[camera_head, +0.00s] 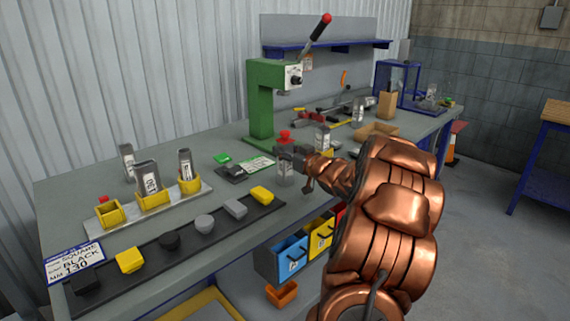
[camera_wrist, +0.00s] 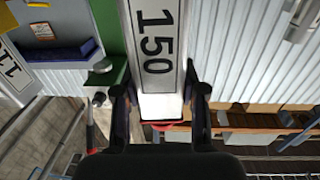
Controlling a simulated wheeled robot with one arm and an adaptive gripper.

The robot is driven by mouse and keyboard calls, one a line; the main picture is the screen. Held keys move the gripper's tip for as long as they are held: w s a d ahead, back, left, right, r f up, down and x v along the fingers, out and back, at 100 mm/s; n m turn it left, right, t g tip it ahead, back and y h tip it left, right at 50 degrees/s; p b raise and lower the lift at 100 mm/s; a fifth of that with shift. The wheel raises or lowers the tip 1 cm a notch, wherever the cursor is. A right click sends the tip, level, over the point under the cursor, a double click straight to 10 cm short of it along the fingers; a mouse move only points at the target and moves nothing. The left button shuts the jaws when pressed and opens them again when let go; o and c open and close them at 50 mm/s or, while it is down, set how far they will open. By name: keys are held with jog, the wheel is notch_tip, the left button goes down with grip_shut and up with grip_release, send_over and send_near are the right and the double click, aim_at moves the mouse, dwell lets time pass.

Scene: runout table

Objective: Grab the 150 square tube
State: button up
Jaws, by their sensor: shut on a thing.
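The square tube marked 150 (camera_wrist: 155,45) fills the top middle of the wrist view, grey-edged with a white label. My gripper (camera_wrist: 159,85) is shut on it, with one dark finger on each side. In the head view the held tube (camera_head: 286,172) stands at my gripper (camera_head: 297,160), in front of the green press. Its lower end is small there, and I cannot tell whether it touches the table.
Yellow holders (camera_head: 108,214) on a grey plate stand at left, with labelled tubes. The green press (camera_head: 262,100) stands behind my gripper. Coloured bins (camera_head: 290,259) hang below the front edge.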

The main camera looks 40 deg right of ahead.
grip_shut()
